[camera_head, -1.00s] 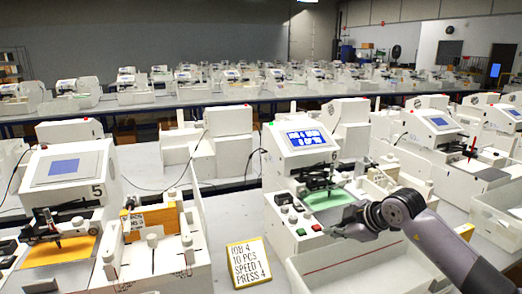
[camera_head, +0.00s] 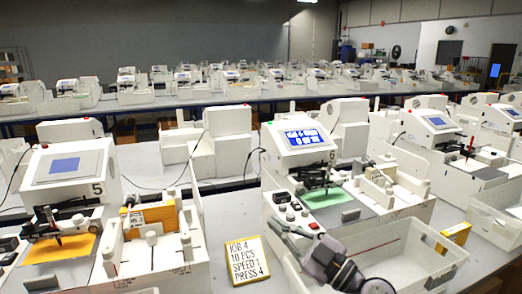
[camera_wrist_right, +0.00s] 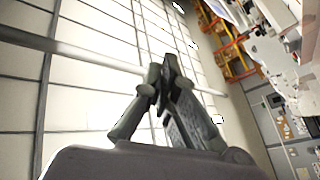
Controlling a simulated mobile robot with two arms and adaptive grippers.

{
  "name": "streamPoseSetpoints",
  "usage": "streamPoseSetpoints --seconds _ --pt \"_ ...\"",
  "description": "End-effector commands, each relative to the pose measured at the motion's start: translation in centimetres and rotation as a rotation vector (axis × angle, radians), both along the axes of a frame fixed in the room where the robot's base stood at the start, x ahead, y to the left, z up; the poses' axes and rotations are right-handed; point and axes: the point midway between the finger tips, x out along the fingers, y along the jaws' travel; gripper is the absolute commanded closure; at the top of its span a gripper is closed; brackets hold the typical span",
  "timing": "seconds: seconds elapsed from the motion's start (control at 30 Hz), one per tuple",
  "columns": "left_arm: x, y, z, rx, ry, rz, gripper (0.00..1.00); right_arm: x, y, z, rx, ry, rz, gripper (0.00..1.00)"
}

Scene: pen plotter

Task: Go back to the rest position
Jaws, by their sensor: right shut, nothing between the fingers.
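My right gripper (camera_head: 280,236) reaches in from the bottom of the head view. Its fingers are shut and empty, over the front of the middle plotter (camera_head: 286,205), near its buttons. In the right wrist view the fingers (camera_wrist_right: 166,72) come together at the tips, with nothing between them. The middle plotter has a lit blue screen (camera_head: 305,138) and a green sheet (camera_head: 328,197) under its pen carriage. My left gripper is not in view.
A job card (camera_head: 246,260) stands left of the gripper. A white bin (camera_head: 412,243) is to its right, with a small yellow box (camera_head: 455,234) beyond. A second plotter (camera_head: 66,180) with an orange sheet (camera_head: 58,248) is at left. More machines fill the tables behind.

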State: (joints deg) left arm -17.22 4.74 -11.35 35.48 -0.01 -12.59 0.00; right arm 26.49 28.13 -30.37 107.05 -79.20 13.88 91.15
Motion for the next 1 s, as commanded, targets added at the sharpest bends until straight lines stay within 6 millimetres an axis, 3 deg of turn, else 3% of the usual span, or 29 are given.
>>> streamPoseSetpoints --seconds 0.13,0.23,0.37,0.5,0.6,0.7,0.83,1.0 --pt "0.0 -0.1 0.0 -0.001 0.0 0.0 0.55 -0.8 -4.9 0.1 0.26 0.029 -0.259 1.0" --pt "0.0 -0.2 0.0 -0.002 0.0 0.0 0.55 -1.1 -9.3 -2.4 0.359 0.126 -0.477 1.0" --pt "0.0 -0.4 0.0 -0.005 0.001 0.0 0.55 -3.0 -14.7 -8.8 0.386 0.351 -0.756 1.0" --pt "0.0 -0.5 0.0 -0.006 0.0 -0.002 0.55 -7.8 -18.4 -17.5 0.292 0.678 -0.98 1.0" --pt "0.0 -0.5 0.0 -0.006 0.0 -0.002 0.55 -12.5 -19.3 -23.0 0.175 0.916 -1.053 1.0" --pt "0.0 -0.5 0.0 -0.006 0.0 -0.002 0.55 -17.2 -19.3 -26.9 0.059 1.112 -1.066 1.0" --pt "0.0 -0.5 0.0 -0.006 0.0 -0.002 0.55 -22.5 -18.6 -30.0 -0.073 1.312 -1.031 1.0" --pt "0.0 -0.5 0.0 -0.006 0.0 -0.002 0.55 -28.7 -17.4 -32.2 -0.222 1.512 -0.942 1.0"
